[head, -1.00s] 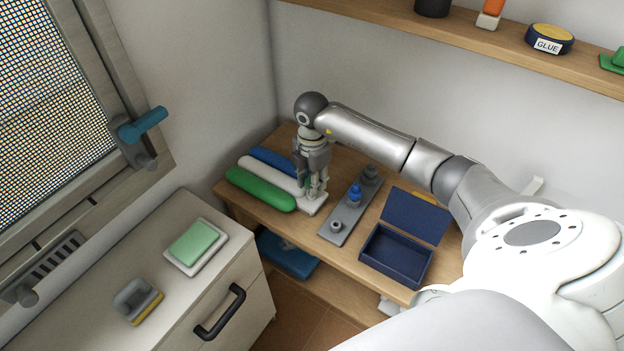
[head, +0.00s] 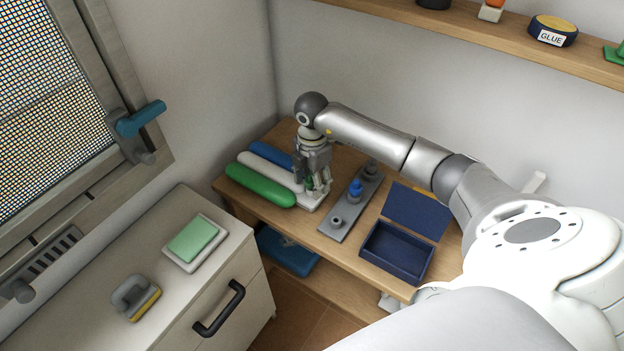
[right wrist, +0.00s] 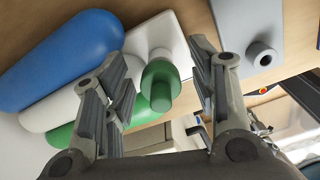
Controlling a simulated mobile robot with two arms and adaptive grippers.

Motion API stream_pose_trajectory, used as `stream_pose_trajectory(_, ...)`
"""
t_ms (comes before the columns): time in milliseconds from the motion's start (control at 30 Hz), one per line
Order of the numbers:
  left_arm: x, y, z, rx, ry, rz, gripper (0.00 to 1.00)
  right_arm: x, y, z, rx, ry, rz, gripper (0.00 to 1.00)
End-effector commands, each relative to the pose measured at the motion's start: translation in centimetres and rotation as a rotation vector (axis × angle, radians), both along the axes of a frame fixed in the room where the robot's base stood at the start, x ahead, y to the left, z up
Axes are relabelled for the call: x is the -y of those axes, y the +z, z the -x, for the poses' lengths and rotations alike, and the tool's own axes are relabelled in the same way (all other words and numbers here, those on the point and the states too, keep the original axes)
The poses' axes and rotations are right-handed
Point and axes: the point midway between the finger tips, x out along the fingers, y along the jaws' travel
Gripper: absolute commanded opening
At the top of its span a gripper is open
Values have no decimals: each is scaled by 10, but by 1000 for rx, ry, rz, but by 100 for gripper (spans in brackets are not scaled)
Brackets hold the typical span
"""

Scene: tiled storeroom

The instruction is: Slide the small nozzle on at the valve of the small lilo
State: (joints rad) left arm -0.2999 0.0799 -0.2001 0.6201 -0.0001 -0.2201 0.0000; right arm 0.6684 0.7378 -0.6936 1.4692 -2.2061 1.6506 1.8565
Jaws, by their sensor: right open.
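The small lilo is a row of blue (head: 270,156), white (head: 268,172) and green (head: 260,188) tubes on the wooden table, ending in a white block (head: 313,204). In the right wrist view a green stepped nozzle-like piece (right wrist: 158,88) is at this block, in front of a white stub (right wrist: 159,54) that looks like the valve. The green piece hides most of the stub, so how far it sits on it cannot be told. My right gripper (head: 319,188) is open, its fingers (right wrist: 165,88) on either side of the green piece with gaps visible. My left gripper is not in view.
A grey rack (head: 346,213) right of the lilo carries a grey post (head: 337,222), a blue piece (head: 355,188) and a grey one (head: 371,168). An open navy box (head: 398,250) stands further right. A shelf (head: 480,45) runs above. A cabinet (head: 150,240) stands left.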

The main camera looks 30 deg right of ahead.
Motion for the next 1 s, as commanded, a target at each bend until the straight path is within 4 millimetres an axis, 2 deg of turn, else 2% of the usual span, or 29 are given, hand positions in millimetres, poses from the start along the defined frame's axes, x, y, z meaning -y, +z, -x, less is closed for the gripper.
stream_pose_trajectory(167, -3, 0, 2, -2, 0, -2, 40, 0, 2, 0, 1, 0, 0, 53)
stream_pose_trajectory(267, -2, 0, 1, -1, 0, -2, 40, 0, 9, -1, 2, 0, 1, 53)
stream_pose_trajectory(700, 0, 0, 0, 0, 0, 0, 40, 0, 96, -1, 4, 0, 0, 53)
stream_pose_trajectory(833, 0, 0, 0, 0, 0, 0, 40, 0, 112, -1, 2, 0, 0, 53)
stream_pose_trajectory(1000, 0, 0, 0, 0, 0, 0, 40, 0, 120, 0, 0, 0, 0, 53)
